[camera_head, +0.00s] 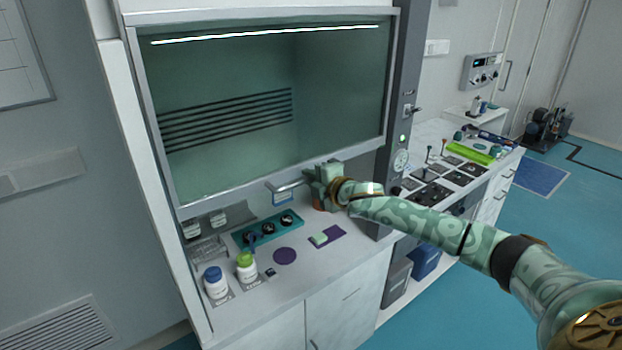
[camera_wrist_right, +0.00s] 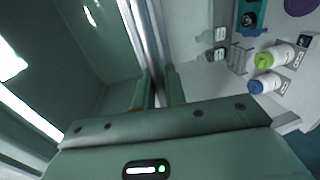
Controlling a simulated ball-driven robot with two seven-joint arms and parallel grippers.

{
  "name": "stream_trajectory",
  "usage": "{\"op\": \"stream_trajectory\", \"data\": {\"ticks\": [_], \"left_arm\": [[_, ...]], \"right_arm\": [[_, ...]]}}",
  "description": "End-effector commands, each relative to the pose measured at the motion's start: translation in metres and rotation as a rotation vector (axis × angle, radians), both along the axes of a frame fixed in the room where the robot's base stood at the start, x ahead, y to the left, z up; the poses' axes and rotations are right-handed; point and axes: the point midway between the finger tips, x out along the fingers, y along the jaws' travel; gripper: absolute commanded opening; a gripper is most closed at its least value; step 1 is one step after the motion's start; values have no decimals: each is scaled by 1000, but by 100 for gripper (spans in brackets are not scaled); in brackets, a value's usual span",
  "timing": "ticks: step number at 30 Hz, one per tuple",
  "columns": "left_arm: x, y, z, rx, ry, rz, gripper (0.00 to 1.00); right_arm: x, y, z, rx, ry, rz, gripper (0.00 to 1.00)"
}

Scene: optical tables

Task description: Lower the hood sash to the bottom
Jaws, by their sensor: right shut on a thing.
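The hood sash (camera_head: 250,110) is a large greenish glass pane in a grey frame. Its lower edge (camera_head: 350,152) hangs above the white work surface, leaving an open gap below. In the right wrist view, my gripper's fingers (camera_wrist_right: 158,95) are at the sash's bottom rail (camera_wrist_right: 146,40); the gripper body hides much of the grip. My left gripper is in neither view.
A dark post (camera_head: 400,100) flanks the sash; a cluttered counter stands farther right.

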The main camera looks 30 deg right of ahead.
Motion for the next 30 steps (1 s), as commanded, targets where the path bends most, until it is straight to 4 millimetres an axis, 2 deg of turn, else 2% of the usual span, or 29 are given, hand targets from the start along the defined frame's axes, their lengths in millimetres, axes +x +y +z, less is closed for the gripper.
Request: {"op": "stream_trajectory", "data": {"ticks": [5,11,30], "left_arm": [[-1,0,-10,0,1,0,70],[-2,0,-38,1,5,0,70],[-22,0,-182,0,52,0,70]], "right_arm": [[-1,0,-18,1,6,0,0],[-1,1,-66,1,9,0,0],[-1,1,-297,2,14,-1,0]]}}
